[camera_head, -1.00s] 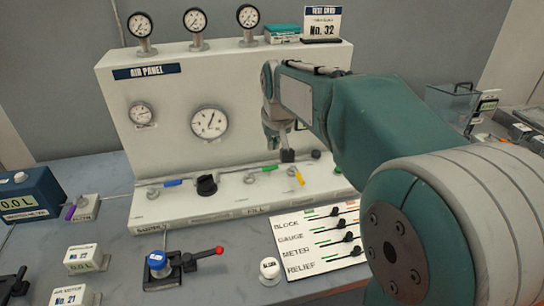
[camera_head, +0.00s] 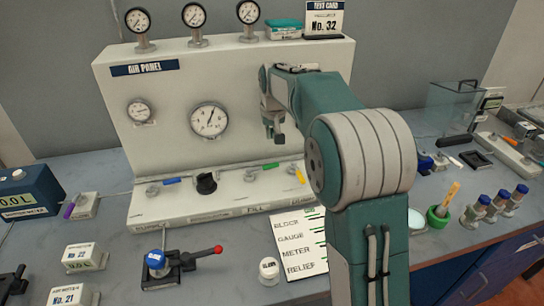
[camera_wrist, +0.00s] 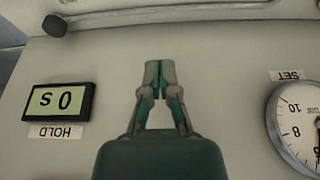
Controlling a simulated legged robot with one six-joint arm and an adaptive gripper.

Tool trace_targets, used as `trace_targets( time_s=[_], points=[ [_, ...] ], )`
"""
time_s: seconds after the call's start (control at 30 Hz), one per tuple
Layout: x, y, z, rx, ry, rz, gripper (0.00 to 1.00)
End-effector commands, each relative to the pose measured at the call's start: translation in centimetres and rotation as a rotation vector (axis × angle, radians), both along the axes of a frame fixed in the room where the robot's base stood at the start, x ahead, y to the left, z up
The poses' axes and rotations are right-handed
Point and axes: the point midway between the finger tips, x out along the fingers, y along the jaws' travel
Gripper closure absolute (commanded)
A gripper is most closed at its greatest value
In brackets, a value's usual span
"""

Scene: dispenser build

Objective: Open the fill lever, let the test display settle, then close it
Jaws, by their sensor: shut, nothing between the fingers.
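The fill lever is most likely the green-handled one (camera_head: 270,166) on the panel's lower ledge, above the FILL label (camera_head: 256,211). Its handle lies sideways along the ledge. My gripper (camera_head: 274,137) is shut and empty, hanging in front of the panel face above the green handle and apart from it. In the wrist view my gripper (camera_wrist: 159,72) points at the bare panel. A HOLD display (camera_wrist: 58,101) there appears upside down and seems to read 0 s. My arm hides that display in the head view.
A blue handle (camera_head: 172,181), a black knob (camera_head: 206,183) and a yellow handle (camera_head: 300,175) share the ledge. A large gauge (camera_head: 209,119) is left of my gripper. A red-tipped lever (camera_head: 217,249) stands on the table. A green cup (camera_head: 438,217) is at right.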

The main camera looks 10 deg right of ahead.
Motion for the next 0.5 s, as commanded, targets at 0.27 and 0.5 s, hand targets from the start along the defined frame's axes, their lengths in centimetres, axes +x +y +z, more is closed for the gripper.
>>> trace_targets(
  time_s=[0.27,0.5],
  points=[
    [1.1,0.0,-3.7,0.000,0.006,0.000,1.00],
    [2.3,-0.1,-7.5,0.000,0.005,0.000,1.00]
  ],
)
